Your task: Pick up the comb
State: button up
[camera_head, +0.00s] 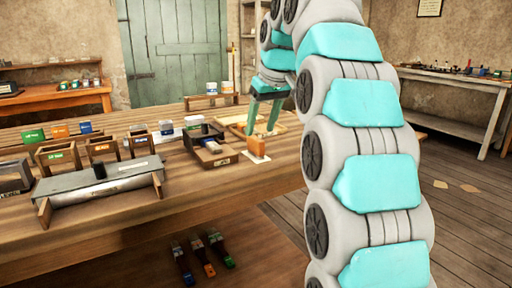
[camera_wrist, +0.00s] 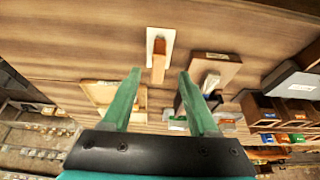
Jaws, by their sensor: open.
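An upright orange-brown piece (camera_head: 257,145) stands on a small white card near the table's front edge. It looks like the comb, but no teeth can be made out. In the wrist view it (camera_wrist: 158,62) shows just beyond the fingertips, roughly centred between them. My gripper (camera_head: 262,132) has green fingers pointing down, above and close to this piece in the head view. In the wrist view my gripper (camera_wrist: 160,73) is open with nothing between its fingers. Whether the fingers reach down beside the piece cannot be told.
A wooden block with a dark top (camera_head: 211,147) stands just left of the piece. A shallow wooden tray (camera_head: 236,120) lies behind. A long grey metal trough (camera_head: 100,186) and several labelled boxes (camera_head: 58,157) fill the left. The table's front right is bare.

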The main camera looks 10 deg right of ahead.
aim_at(256, 138)
jog(key=shift+w+p+x, duration=0.15)
jog(key=shift+p+x, duration=0.05)
jog(key=shift+x, duration=1.35)
jog(key=shift+w+p+x, duration=0.15)
jog(key=shift+w+x, duration=0.05)
jog(key=shift+x, duration=1.4)
jog(key=shift+r, duration=0.2)
grip_shut()
